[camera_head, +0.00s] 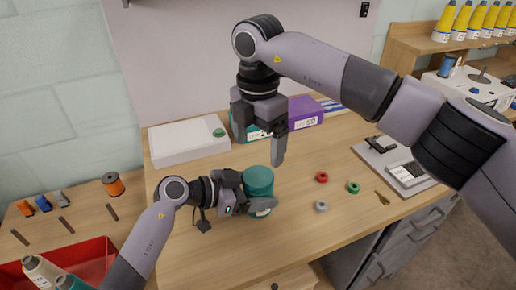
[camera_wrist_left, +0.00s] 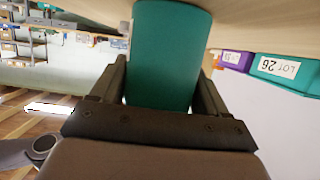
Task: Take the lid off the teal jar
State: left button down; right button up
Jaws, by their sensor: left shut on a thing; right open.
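The teal jar (camera_head: 259,180) stands upright on the wooden table, its top facing up. The lid is not clearly distinct from the body. My left gripper (camera_head: 252,199) comes in from the left and is shut around the jar's side. In the left wrist view, the teal jar (camera_wrist_left: 166,55) sits between the two dark fingers of my left gripper (camera_wrist_left: 160,88). My right gripper (camera_head: 268,143) is open and empty, pointing down above the jar and apart from it.
Behind the jar are a white box (camera_head: 188,141), a teal bin and a purple bin (camera_head: 305,112). Red, green and grey rings (camera_head: 321,206) lie to the right, near a grey tray (camera_head: 402,168). A red crate (camera_head: 88,263) is at lower left. The table right of the jar is mostly clear.

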aim_at(258, 176)
notch_tip(258, 176, down, 8)
jog(key=shift+r, duration=0.15)
dwell(0.3)
jog(key=c, duration=1.1)
jog(key=shift+n, duration=1.6)
